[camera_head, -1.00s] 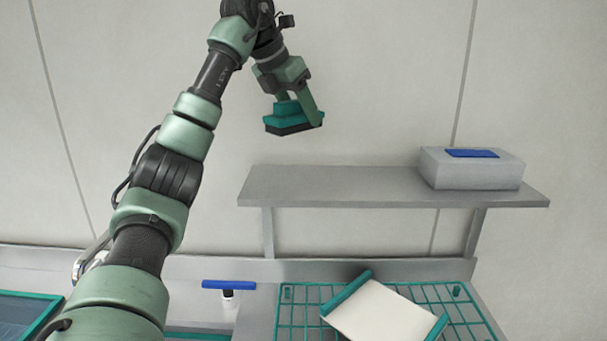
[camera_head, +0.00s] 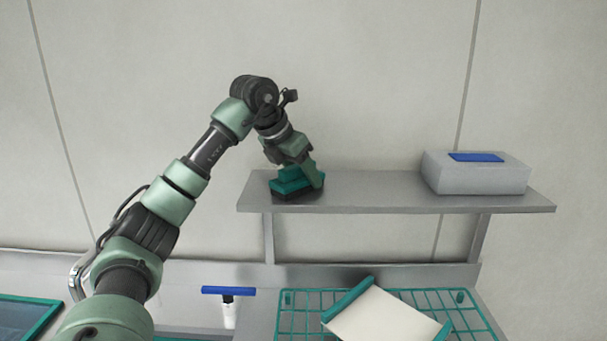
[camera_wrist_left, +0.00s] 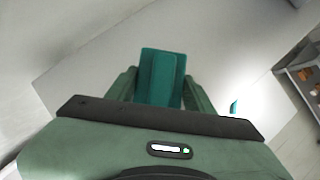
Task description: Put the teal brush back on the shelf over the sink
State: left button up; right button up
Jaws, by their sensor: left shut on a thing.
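The teal brush (camera_head: 290,186) has a dark underside and is at the left end of the grey shelf (camera_head: 375,192) over the sink. My left gripper (camera_head: 305,172) is shut on the brush from above. The brush's underside is at the shelf surface; I cannot tell for certain whether it touches. In the left wrist view the brush (camera_wrist_left: 160,78) sits between the two green fingers of the left gripper (camera_wrist_left: 162,90). My right gripper is in neither view.
A grey box with a blue top patch (camera_head: 475,172) stands at the shelf's right end. The middle of the shelf is clear. Below are a teal wire rack (camera_head: 300,322) with a white, teal-edged tray (camera_head: 385,322), and a blue-handled tool (camera_head: 229,292).

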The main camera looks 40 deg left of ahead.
pick_arm(q)
jog(key=shift+d, duration=0.1)
jog(key=o, duration=1.3)
jog(key=shift+o, duration=0.7)
jog(key=shift+f, duration=0.1)
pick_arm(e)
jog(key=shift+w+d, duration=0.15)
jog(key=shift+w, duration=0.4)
pick_arm(q)
jog(key=shift+r, duration=0.25)
jog(key=b+v, duration=0.1)
jog(key=v, duration=0.9)
jog(key=shift+s+r, duration=0.2)
jog(key=shift+r, duration=0.05)
jog(key=shift+s+r, duration=0.4)
jog(key=shift+r, duration=0.1)
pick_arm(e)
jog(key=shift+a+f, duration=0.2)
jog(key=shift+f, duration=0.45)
